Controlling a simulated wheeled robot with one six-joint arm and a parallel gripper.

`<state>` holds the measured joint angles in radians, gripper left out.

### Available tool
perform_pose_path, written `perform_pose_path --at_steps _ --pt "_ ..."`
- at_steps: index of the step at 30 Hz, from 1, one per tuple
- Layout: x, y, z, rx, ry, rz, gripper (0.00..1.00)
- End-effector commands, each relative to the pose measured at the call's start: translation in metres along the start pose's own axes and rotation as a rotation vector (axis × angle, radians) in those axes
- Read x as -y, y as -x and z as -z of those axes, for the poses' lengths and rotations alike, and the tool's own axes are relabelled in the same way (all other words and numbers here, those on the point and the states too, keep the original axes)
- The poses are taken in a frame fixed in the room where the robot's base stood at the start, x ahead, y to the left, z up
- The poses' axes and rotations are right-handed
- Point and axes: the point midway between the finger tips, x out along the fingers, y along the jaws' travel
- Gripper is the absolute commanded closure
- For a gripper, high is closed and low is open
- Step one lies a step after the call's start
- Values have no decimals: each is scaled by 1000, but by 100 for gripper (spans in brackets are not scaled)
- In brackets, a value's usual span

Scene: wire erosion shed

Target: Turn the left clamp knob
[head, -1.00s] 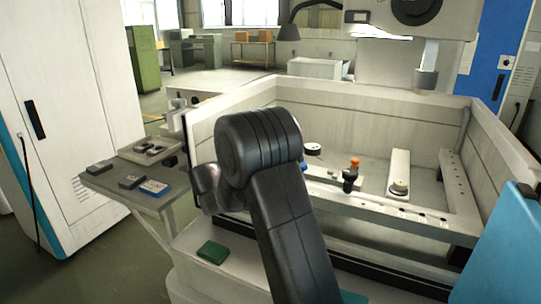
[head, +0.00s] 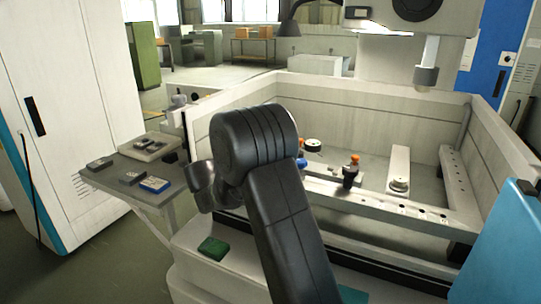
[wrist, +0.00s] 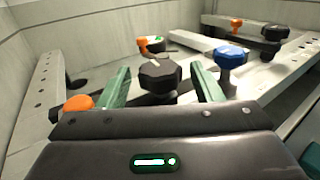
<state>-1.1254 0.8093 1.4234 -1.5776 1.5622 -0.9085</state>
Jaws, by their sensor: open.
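A dark lobed knob (wrist: 160,76) stands in the wrist view between the two green fingers of my open gripper (wrist: 160,72). Gaps show on both sides of it, and I cannot tell its depth relative to the fingertips. A blue knob (wrist: 231,56) stands to its right, outside the right finger. In the head view my arm hides the gripper. I cannot tell which head-view knob is between the fingers.
An orange part (wrist: 78,103) lies left of my gripper, and an orange-handled part (wrist: 152,44) is behind the dark knob. Another dark knob (wrist: 275,32) is farther right. Tank walls (head: 350,110) surround the rails. A side table (head: 110,178) with small tools stands at left.

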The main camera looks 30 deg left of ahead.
Motion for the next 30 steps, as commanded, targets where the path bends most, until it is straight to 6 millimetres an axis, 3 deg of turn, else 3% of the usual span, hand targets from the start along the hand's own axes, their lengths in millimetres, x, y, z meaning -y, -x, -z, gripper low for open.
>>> perform_pose_path --at_steps 9,15,21,30 --pt "-1 72 0 0 0 -6 41" --pt "-1 108 0 0 0 -3 41" --pt "0 125 0 0 0 -1 41" --pt "0 127 0 0 0 0 41"
